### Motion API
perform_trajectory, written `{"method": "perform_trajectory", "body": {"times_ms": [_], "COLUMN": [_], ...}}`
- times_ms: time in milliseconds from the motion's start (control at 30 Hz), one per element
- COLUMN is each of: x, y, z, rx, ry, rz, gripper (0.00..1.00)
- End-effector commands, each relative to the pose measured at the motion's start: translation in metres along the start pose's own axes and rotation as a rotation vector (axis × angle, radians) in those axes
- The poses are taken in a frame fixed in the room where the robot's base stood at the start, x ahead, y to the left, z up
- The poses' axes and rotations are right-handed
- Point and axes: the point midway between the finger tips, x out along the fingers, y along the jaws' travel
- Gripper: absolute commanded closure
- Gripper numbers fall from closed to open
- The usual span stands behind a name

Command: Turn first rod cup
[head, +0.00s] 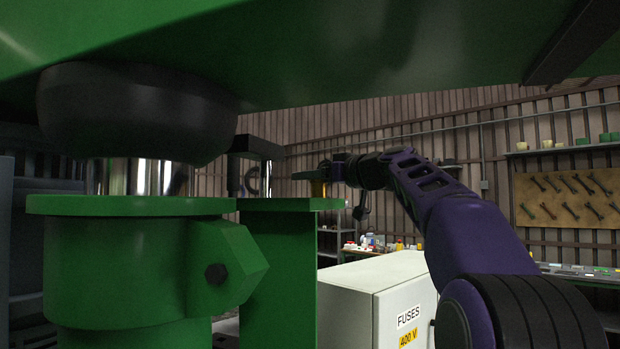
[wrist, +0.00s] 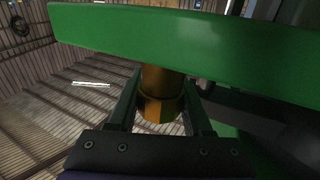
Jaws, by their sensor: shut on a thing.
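The rod cup, a brass-coloured cylinder (wrist: 158,82), stands out from the edge of a green beam (wrist: 190,45) in the wrist view. Its end nearer the wrist camera is a wider ringed part with a greenish patch. My gripper (wrist: 162,108) is shut on this cup, with one dark finger on each side. In the head view my gripper (head: 328,172) is small and far off, at the right end of a green plate (head: 290,204). A bit of the brass cup (head: 318,189) shows there. The finger contact is too small to see in the head view.
A big green cylinder housing (head: 120,270) with a shiny rod (head: 140,177) and a black collar (head: 135,110) fills the left. A green beam (head: 330,60) hangs overhead. A white fuse box (head: 375,290) stands below my arm. Shelves and a tool board (head: 565,198) are behind.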

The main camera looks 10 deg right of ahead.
Motion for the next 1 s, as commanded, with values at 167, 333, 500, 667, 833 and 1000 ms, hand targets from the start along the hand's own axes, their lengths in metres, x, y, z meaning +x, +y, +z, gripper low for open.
{"method": "perform_trajectory", "body": {"times_ms": [167, 333, 500, 667, 833, 1000], "x": [0.000, 0.000, -0.002, -0.003, -0.003, -0.003], "y": [0.001, 0.005, 0.009, 0.011, 0.011, 0.011], "z": [0.004, 0.000, -0.001, 0.000, 0.000, 0.000], "rx": [-0.002, 0.000, 0.001, 0.000, 0.000, 0.000], "ry": [0.000, -0.003, -0.002, 0.002, 0.002, 0.002], "rz": [0.128, 0.287, 0.375, 0.398, 0.398, 0.397], "gripper": [1.00, 1.00, 1.00, 1.00, 1.00, 0.30]}}
